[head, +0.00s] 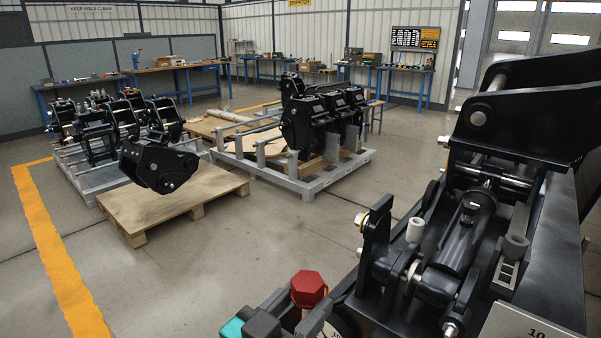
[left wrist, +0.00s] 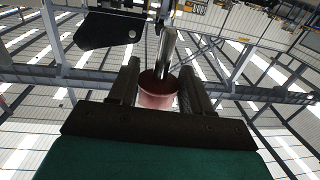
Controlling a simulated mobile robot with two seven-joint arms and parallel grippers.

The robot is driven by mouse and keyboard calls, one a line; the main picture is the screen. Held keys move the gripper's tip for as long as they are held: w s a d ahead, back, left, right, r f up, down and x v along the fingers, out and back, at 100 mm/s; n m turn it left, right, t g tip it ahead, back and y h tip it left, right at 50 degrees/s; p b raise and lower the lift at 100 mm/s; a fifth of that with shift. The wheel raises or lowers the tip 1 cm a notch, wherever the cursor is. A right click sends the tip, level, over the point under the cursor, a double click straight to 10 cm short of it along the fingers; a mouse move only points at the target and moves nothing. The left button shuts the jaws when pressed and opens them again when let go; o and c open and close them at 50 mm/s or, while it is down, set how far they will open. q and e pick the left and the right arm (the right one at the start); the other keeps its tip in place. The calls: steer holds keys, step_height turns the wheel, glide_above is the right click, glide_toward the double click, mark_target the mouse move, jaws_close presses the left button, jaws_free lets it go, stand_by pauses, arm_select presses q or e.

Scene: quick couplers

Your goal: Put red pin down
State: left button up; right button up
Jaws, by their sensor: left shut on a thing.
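The red pin shows its red hexagonal head (head: 309,288) at the bottom of the head view. My left gripper (head: 290,318), with teal and grey parts, is shut on it. In the left wrist view the red head (left wrist: 157,92) sits between the two dark fingers of my left gripper (left wrist: 157,88). The pin's bare metal shaft (left wrist: 167,50) points away from the fingers. In the head view the shaft is hidden. My right gripper is not in view.
A large black coupler (head: 465,235) fills the right side, close to the held pin. A plate marked 10 (head: 530,322) is at bottom right. Behind are a wooden pallet (head: 175,205) and a grey metal pallet (head: 300,185) carrying black couplers. Open floor lies between.

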arm_select(q)
steer(key=a+f+n+t+y, duration=0.3)
steer(key=a+n+y, duration=0.4)
steer(key=a, duration=1.3)
steer(key=y, duration=0.3)
steer(key=shift+w+f+y, duration=0.3)
steer(key=shift+w+f, duration=0.1)
steer(key=shift+d+f, duration=0.15)
steer(key=shift+d, duration=0.1)
steer(key=shift+a+r, duration=0.2)
steer(key=s+d+r+m+g+h, duration=0.2)
steer(key=d+r+m+g+h, duration=0.2)
steer(key=d+r+m+h, duration=0.65)
steer(key=w+d+f+m+g+h, duration=0.2)
steer(key=d+f+g+h, duration=0.3)
steer(key=d+f, duration=0.1)
steer(key=shift+w+d, duration=0.35)
steer(key=shift+w, duration=0.05)
